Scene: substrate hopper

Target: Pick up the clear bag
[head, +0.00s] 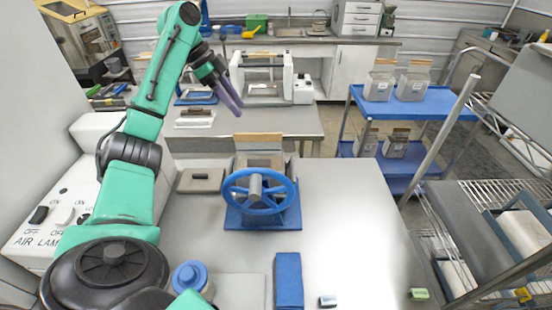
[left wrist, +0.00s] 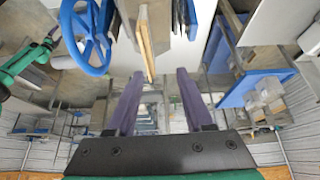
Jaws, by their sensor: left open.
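Several clear bags with brown tops stand on a blue cart. Two of them, the left bag (head: 380,84) and the right bag (head: 414,84), are on its upper shelf in the head view. Two more, including one bag (head: 396,144), are on the lower shelf. Small pale bag shapes (left wrist: 266,97) also show at the right of the left wrist view. My left gripper (head: 229,98) is raised over the back bench, left of the cart and apart from the bags. Its purple fingers (left wrist: 160,88) are spread with nothing between them. My right gripper is not in view.
The blue cart (head: 440,101) stands right of the benches. A blue handwheel (head: 287,189) sits on the near bench, with a wood-topped box (head: 258,142) behind it. A wire rack (head: 488,190) stands at right. The bench right of the wheel is mostly clear.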

